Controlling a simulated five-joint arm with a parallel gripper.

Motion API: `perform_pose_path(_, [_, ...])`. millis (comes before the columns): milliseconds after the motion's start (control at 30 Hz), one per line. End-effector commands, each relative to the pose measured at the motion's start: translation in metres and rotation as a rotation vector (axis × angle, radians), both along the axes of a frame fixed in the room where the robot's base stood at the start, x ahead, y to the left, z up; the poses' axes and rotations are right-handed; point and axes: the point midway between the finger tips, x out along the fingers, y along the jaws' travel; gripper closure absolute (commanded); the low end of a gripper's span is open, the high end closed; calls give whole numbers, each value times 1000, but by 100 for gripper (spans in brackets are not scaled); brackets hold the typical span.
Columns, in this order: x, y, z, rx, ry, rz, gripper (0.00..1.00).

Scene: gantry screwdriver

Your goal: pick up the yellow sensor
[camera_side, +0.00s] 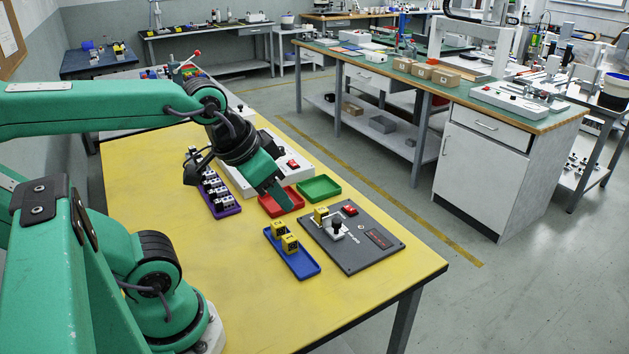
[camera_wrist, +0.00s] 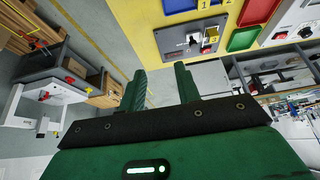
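Two yellow sensors stand in the blue tray (camera_side: 308,266): one toward the back (camera_side: 276,229) and one nearer the middle (camera_side: 290,243). A third yellow block (camera_side: 320,213) sits on the dark panel (camera_side: 365,250) beside its black knob; it also shows in the wrist view (camera_wrist: 213,33). My gripper (camera_side: 284,207) hangs tilted in front of the red tray in the side view, apart from every yellow sensor. In the wrist view its two fingers (camera_wrist: 161,84) are spread with nothing between them. The blue tray (camera_wrist: 176,6) is cut by that view's top edge.
A red tray (camera_side: 294,201) and a green tray (camera_side: 319,188) lie behind the panel. A purple tray (camera_side: 225,208) with several small parts lies to the left. A white box with a red switch (camera_side: 292,165) stands behind. The table's (camera_side: 330,325) front area is clear.

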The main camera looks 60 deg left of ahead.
Motion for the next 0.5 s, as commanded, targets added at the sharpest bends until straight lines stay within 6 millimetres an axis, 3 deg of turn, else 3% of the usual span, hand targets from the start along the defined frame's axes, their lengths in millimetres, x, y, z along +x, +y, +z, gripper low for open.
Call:
perform_pose_path(267, [2,1,0,2,4,1,67])
perform_pose_path(500, [18,8,2,12,42,5,67])
